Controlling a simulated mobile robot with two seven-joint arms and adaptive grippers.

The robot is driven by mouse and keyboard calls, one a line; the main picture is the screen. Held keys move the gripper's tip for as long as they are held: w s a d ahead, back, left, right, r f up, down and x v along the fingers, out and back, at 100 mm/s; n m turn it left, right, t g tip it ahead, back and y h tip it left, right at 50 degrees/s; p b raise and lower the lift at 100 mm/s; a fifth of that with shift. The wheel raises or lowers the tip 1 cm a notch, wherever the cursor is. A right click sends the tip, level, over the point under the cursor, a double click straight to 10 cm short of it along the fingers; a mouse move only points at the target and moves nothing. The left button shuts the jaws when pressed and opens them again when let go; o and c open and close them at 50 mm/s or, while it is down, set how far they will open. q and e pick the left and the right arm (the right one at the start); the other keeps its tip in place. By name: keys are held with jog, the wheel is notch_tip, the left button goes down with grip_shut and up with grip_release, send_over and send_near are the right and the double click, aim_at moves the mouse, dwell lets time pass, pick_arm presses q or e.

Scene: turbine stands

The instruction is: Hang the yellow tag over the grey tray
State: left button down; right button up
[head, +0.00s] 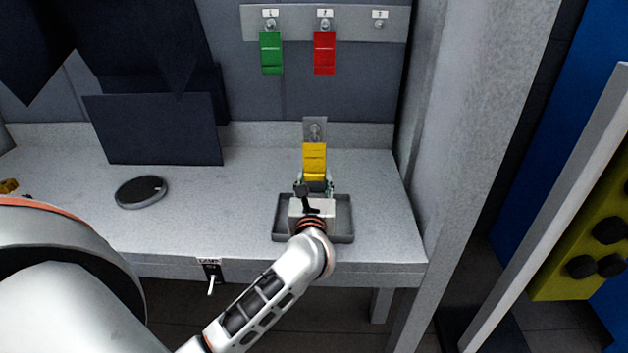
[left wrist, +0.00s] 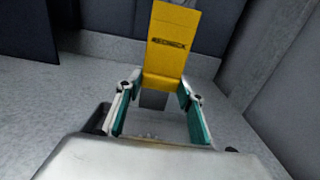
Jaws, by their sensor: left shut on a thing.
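The yellow tag (head: 314,160) is upright in my left gripper (head: 315,187), which is shut on its lower part. The tag also shows in the left wrist view (left wrist: 171,45), between the fingertips of the gripper (left wrist: 163,92). In the head view the tag is just below a small grey plate with a peg (head: 315,131) on the back ledge; I cannot tell whether it touches the peg. The grey tray (head: 344,239) lies on the bench beneath my left wrist, which hides its middle. My right gripper is not in view.
A green tag (head: 271,53) and a red tag (head: 324,53) hang on a numbered rail (head: 351,22); its right peg is bare. A dark round disc (head: 141,192) lies on the bench left of the tray. A grey post (head: 465,150) bounds the bench on the right.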

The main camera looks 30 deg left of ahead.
pick_arm(q)
jog(key=shift+w, duration=0.1)
dwell(0.3)
jog(key=c, duration=1.1)
grip_release()
jog(key=shift+o, duration=0.2)
jog(key=shift+p+v, duration=0.45)
jog(key=shift+v, duration=3)
